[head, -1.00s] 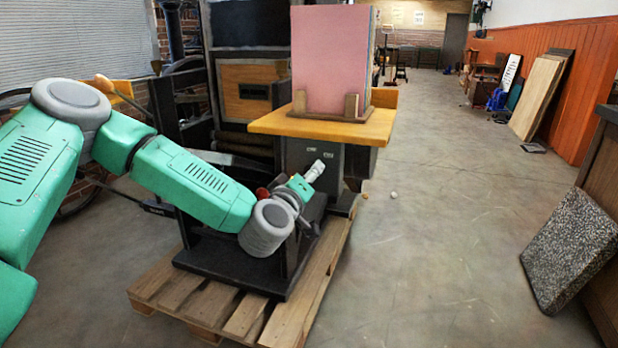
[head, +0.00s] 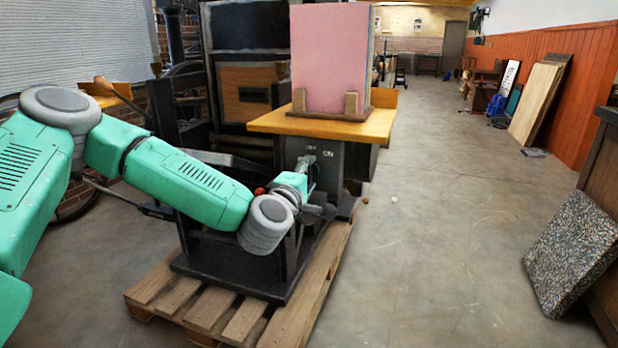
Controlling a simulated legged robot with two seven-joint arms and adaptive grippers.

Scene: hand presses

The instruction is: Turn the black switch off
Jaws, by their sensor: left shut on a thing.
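A dark grey box (head: 331,163) with two small pale labels stands under the wooden shelf. My left arm reaches in from the left, and its gripper (head: 308,162) is at the front of this box. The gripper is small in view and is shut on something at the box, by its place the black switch. The switch itself is hidden by the gripper and wrist, so I cannot see which way it is set. My right gripper is not in view.
The press's black base (head: 235,272) rests on a wooden pallet (head: 300,315). A pink board (head: 331,55) stands upright on the yellow wooden shelf (head: 275,123) above the box. A speckled slab (head: 572,252) leans at the right.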

